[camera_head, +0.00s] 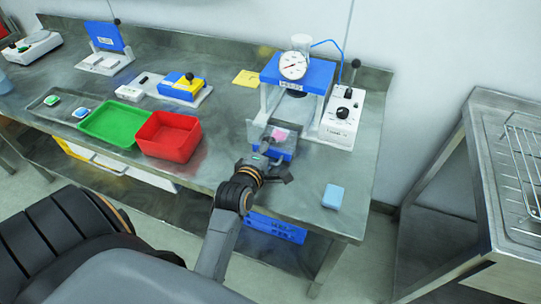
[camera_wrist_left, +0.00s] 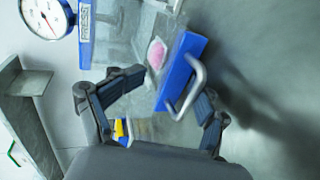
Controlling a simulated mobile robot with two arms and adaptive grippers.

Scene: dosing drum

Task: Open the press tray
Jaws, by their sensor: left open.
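The press (camera_head: 297,74) stands at the back right of the steel bench, with a blue top and a round gauge. The press tray (camera_head: 283,153) is low at its front, with a blue front panel and a pink piece (camera_head: 280,134) behind that panel. In the left wrist view the blue tray front (camera_wrist_left: 183,68) and its bent metal handle (camera_wrist_left: 199,83) show close up. My left gripper (camera_head: 275,172) is just in front of the tray. In the wrist view its open fingers (camera_wrist_left: 174,88) are spread on either side of the handle, with no visible grip. My right gripper is out of view.
A white control box (camera_head: 341,118) with black knobs stands right of the press. A red bin (camera_head: 168,137) and a green tray (camera_head: 111,123) lie to the left. A light blue block (camera_head: 333,196) lies near the bench's right front. Bare bench surrounds it.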

